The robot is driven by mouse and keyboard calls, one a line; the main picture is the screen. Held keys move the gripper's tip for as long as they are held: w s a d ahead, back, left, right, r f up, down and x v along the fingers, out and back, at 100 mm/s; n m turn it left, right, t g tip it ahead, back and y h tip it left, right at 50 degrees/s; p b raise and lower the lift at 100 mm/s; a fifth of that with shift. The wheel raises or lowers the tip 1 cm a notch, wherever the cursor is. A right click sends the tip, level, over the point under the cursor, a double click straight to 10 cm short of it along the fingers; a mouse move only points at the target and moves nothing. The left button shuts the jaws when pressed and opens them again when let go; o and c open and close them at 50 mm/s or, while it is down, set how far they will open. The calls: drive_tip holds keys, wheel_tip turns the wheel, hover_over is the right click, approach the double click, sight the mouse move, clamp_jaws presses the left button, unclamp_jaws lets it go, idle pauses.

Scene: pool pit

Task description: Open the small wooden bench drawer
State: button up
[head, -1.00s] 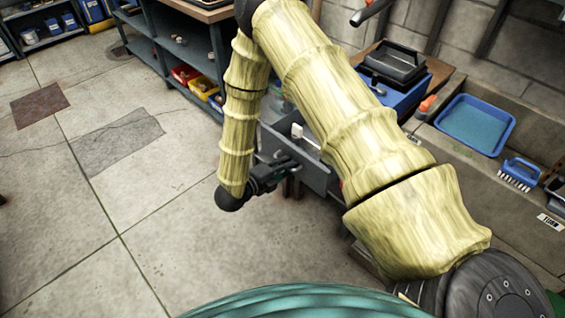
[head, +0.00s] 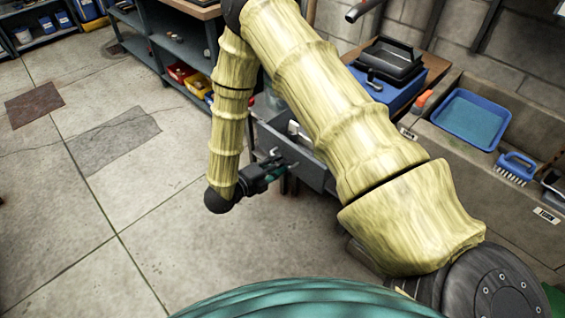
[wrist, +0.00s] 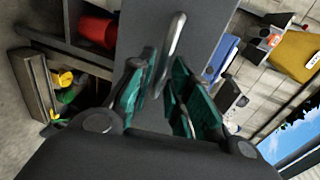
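The bench drawer (head: 312,172) stands pulled out below the wooden bench top, its grey front facing my gripper. Light-coloured contents show inside it in the head view. In the wrist view its grey front (wrist: 136,28) fills the upper middle, with a metal bar handle (wrist: 173,42) on it. My gripper (head: 289,172) is just in front of the drawer front. In the wrist view my gripper (wrist: 160,88) has its teal fingers apart, with the handle in line with the gap. I cannot tell whether a finger touches the handle.
A blue toolbox (head: 385,92) stands on the bench. A concrete sink with a blue tray (head: 472,120) and a blue brush (head: 517,167) is at the right. Shelves with red and yellow bins (head: 196,84) stand behind. The floor at left is clear.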

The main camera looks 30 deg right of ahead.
drive_tip(key=v, duration=0.9)
drive_tip(key=shift+a, duration=0.2)
drive_tip(key=s+d+f+n+t+y+p, duration=0.1)
drive_tip(key=s+f+n+y+p, duration=0.15)
drive_tip(key=f+n+y, duration=0.45)
drive_tip(key=s+f+n+t+y+p, duration=0.2)
drive_tip(key=s+f+n, duration=0.1)
drive_tip(key=n, duration=0.8)
drive_tip(key=s+a+f+n+g+y+p, duration=0.1)
drive_tip(key=s+n+g+y+p, duration=0.2)
drive_tip(key=s+n, duration=1.1)
drive_tip(key=s+g+y, duration=0.3)
drive_tip(key=s, duration=0.5)
drive_tip(key=shift+s+a+n+g+p, duration=0.15)
drive_tip(key=shift+s+n+g+p, duration=0.2)
drive_tip(key=shift+n+g, duration=0.05)
drive_tip(key=shift+f, duration=0.1)
